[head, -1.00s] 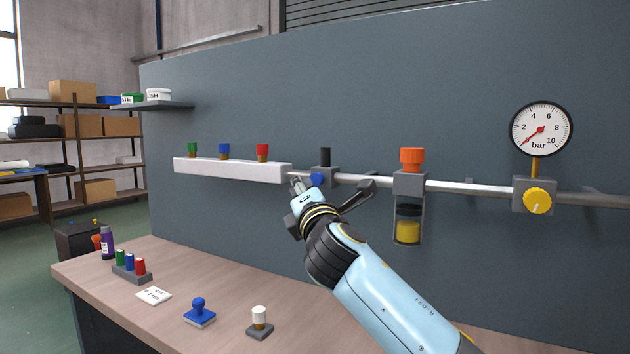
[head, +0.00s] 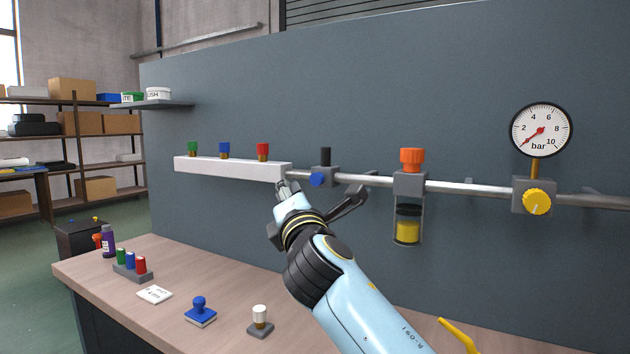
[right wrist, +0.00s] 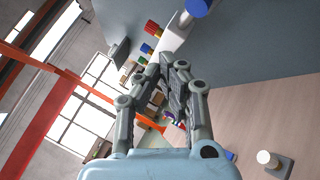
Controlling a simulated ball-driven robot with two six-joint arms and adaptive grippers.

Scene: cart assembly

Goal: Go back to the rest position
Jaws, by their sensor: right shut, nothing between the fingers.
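My right gripper (head: 287,187) is shut and empty in the head view, just below the right end of the white block (head: 230,170). It stands apart from the blue knob (head: 317,180) on the pipe. In the right wrist view its fingers (right wrist: 170,68) are together with nothing between them. The blue knob also shows at the top of the right wrist view (right wrist: 198,7). My left gripper is not in view.
The pipe (head: 465,188) on the grey panel carries a filter with an orange cap (head: 411,160) and a gauge (head: 541,129). On the bench (head: 240,280) stand a blue stamp (head: 200,311), a white-topped piece (head: 260,320) and a grey holder (head: 132,272) with coloured caps.

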